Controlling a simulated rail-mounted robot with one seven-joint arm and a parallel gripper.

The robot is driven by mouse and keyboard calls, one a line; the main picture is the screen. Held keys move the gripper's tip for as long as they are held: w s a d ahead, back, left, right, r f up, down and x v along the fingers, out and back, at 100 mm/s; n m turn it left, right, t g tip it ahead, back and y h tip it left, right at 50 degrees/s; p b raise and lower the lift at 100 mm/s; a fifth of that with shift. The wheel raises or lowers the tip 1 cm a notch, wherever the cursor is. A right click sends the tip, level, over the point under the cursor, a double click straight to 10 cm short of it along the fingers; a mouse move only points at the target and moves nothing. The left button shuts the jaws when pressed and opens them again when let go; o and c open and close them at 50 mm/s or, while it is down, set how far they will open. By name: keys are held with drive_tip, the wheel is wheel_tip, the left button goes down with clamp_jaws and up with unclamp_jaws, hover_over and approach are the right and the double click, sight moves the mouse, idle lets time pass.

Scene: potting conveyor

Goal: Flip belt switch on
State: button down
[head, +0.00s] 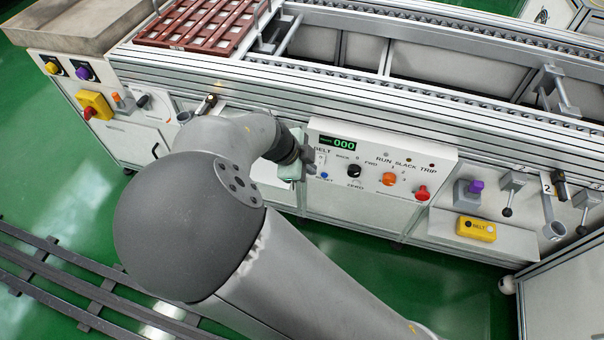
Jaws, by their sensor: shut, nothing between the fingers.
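The white control panel (440,160) is fixed to the front of the conveyor, right of my gripper. It has a green 000 display (337,143). The BELT label (322,150) is at its left end, with a small light switch plate (320,159) below it. The switch's lever position is too small to tell. My gripper (307,160) is shut and empty at the panel's left edge, close to the BELT label. I cannot tell whether it touches the panel. My arm and wrist hide the area left of it.
The panel also bears a blue button (324,176), a black knob (354,171), an orange knob (389,179) and a red knob (421,192). To the right are a purple-topped control (475,187), levers (511,190) and a yellow BELT box (476,229). A brown grid tray (200,22) sits on the conveyor.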

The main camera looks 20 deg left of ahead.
sight(321, 160)
drive_tip(key=a, duration=0.2)
drive_tip(key=s+a+t, duration=0.1)
drive_tip(key=shift+a+f+m, duration=0.25)
drive_tip(key=shift+a+m, duration=0.05)
drive_tip(key=shift+a, duration=0.05)
drive_tip(key=w+d+f+b, duration=0.3)
drive_tip(key=w+f, duration=0.5)
drive_tip(key=shift+w+f, duration=0.35)
